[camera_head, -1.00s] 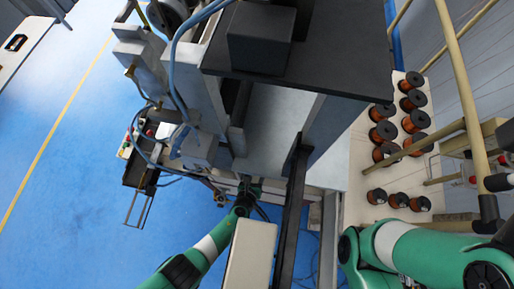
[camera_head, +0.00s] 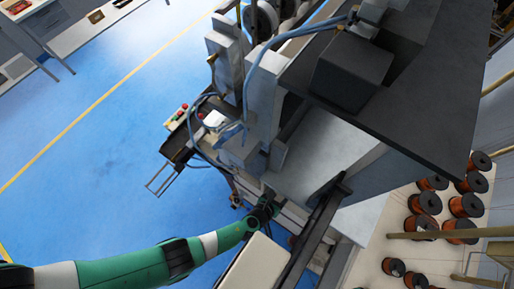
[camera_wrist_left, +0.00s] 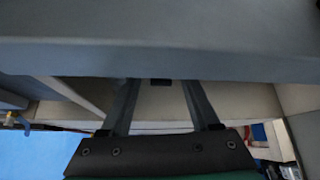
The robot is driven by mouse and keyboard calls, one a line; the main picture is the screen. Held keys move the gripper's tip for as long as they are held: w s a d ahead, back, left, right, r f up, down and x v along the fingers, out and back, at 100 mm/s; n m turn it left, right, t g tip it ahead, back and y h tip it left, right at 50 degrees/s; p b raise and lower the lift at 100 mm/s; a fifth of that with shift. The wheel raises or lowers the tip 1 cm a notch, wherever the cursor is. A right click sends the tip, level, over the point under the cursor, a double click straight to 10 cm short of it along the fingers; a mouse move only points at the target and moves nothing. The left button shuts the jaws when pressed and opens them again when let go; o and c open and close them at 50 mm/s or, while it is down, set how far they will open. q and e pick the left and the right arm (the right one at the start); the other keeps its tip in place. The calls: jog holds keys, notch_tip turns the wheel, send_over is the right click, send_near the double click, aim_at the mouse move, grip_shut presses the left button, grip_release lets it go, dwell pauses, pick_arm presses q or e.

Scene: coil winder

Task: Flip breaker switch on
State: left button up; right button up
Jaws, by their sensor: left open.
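My left gripper (camera_head: 270,198) is at the lower front of the grey coil winder (camera_head: 325,165), its fingers mostly hidden in the head view. In the left wrist view, the left gripper (camera_wrist_left: 161,88) is open, with two grey fingers spread apart and nothing held. Their tips reach up to the lower edge of a grey panel (camera_wrist_left: 160,58). No switch lever can be clearly made out in either view. My right gripper is not in view.
A small box with red and green buttons (camera_head: 176,115) is at the machine's left side, near loose blue cables. A dark bar (camera_head: 318,225) runs beside my left arm. Copper wire spools (camera_head: 425,203) stand on a pale surface at right. The blue floor at left is open.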

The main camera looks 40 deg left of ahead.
pick_arm(q)
jog(key=s+r+b, duration=0.1)
jog(key=s+r, duration=0.1)
jog(key=s, duration=1.4)
jog(key=shift+a+r, duration=0.35)
jog(key=shift+a, duration=0.1)
